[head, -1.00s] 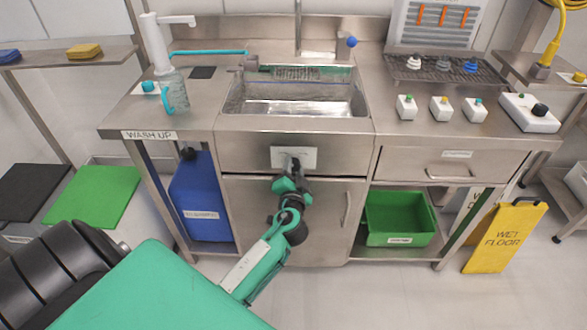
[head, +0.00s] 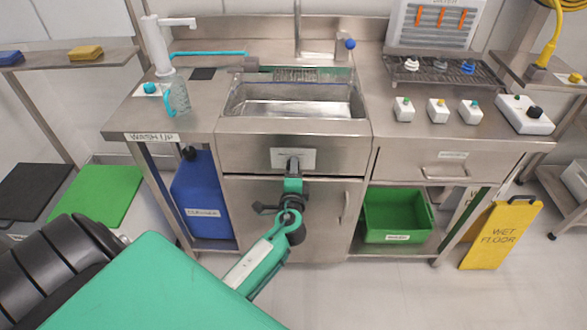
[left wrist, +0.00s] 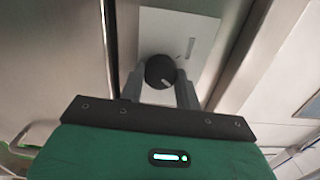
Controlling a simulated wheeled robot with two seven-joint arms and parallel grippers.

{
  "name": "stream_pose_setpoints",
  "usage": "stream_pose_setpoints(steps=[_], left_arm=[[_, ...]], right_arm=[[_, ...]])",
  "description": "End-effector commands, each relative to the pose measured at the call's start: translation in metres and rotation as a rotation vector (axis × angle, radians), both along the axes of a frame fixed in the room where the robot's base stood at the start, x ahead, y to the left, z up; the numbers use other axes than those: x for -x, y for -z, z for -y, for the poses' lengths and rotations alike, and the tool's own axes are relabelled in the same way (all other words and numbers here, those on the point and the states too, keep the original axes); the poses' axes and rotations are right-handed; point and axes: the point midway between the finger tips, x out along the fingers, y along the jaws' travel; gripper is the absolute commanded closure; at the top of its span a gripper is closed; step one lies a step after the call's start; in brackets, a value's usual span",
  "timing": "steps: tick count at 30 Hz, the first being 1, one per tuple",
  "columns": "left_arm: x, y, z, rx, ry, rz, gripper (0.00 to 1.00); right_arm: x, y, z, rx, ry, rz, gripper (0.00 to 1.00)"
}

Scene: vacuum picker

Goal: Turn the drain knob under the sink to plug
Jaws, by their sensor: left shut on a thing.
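The drain knob (left wrist: 160,72) is round and black with a short white mark on its lower right part. It sits on a white plate (left wrist: 196,28) on the steel panel below the sink (head: 295,109). The plate also shows in the head view (head: 308,159), where my gripper hides most of the knob. My left gripper (head: 293,165) reaches up to the plate. In the left wrist view its two grey fingers (left wrist: 160,80) stand on either side of the knob, shut on it. The plate's printed marks are too small to read. My right gripper is not in view.
A cabinet door with a handle (head: 346,206) is below the panel, behind my left arm. A blue canister (head: 203,195) stands on the left and a green bin (head: 393,217) on the right. A yellow wet floor sign (head: 501,235) stands at the right.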

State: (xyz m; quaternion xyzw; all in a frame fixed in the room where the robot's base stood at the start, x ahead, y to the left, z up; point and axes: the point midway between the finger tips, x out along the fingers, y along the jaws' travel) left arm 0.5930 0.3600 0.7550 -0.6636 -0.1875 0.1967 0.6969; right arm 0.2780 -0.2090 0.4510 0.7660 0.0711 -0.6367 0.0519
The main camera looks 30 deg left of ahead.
Motion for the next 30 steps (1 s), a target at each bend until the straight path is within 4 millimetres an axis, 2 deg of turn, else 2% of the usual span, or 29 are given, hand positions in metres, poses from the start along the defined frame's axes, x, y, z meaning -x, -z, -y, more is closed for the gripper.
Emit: stream_pose_setpoints(steps=[7, 19, 20, 23, 30], left_arm=[[0.0004, 0.0013, 0.0007, -0.041, 0.001, -0.027, 0.89], [0.0004, 0.0018, 0.0009, -0.047, 0.002, -0.031, 0.89], [0.0004, 0.0018, 0.0009, -0.047, 0.002, -0.031, 0.65], [0.0003, 0.0016, 0.0008, -0.046, 0.002, -0.031, 0.45], [0.0002, 0.0008, 0.0004, -0.045, 0.001, -0.029, 0.45]], right_arm=[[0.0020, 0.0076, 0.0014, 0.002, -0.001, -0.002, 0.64], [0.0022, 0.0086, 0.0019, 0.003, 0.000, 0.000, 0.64], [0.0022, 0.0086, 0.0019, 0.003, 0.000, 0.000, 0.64], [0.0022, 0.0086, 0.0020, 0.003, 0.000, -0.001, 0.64], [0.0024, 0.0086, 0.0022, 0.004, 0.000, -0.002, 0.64]])
